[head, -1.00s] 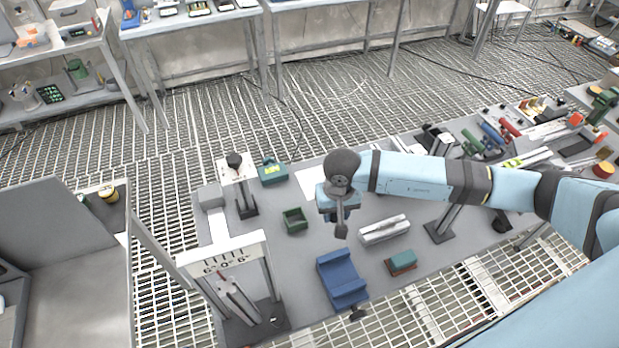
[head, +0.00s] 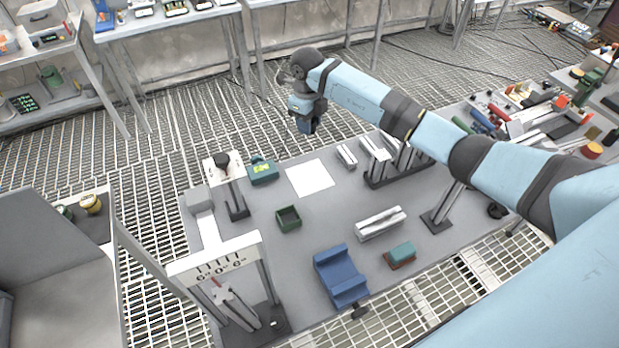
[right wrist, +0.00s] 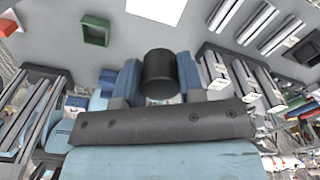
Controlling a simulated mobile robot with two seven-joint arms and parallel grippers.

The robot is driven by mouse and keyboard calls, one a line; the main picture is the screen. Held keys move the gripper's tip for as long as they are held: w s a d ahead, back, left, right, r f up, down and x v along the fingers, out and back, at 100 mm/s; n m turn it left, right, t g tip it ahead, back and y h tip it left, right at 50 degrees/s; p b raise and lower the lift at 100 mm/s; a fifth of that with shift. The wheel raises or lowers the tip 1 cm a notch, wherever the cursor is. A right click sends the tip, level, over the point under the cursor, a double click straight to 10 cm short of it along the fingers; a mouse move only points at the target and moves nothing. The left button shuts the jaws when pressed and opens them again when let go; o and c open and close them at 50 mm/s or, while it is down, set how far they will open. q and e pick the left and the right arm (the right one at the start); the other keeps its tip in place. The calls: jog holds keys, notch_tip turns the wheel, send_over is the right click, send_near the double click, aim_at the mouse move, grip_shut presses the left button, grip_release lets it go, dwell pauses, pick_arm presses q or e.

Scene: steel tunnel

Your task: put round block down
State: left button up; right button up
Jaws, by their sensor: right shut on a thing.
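My right gripper (head: 306,127) is raised, in the picture just beyond the back edge of the grey table (head: 335,215). In the right wrist view it is shut on a dark round block (right wrist: 160,72), a black cylinder between two blue fingers. The block does not show clearly in the head view, and it touches nothing else that I can see. A white sheet (head: 310,178) lies on the table; part of it also shows in the wrist view (right wrist: 157,8). My left gripper is not in view.
On the table are a green open box (head: 288,219), a blue block (head: 341,278), a silver bar (head: 380,223), a teal-and-red block (head: 401,253) and a teal case (head: 263,172). Metal stands rise at the left and right. The table between the sheet and silver bar is clear.

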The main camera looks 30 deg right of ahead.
jog(key=b, duration=1)
send_over(309, 177)
notch_tip(309, 177, down, 15)
jog(key=shift+f, duration=0.45)
notch_tip(309, 177, down, 4)
jog(key=b, duration=0.3)
jog(key=shift+f, duration=0.1)
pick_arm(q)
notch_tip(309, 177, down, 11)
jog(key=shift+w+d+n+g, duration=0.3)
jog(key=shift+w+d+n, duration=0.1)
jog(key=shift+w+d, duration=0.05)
pick_arm(e)
jog(key=o, duration=1)
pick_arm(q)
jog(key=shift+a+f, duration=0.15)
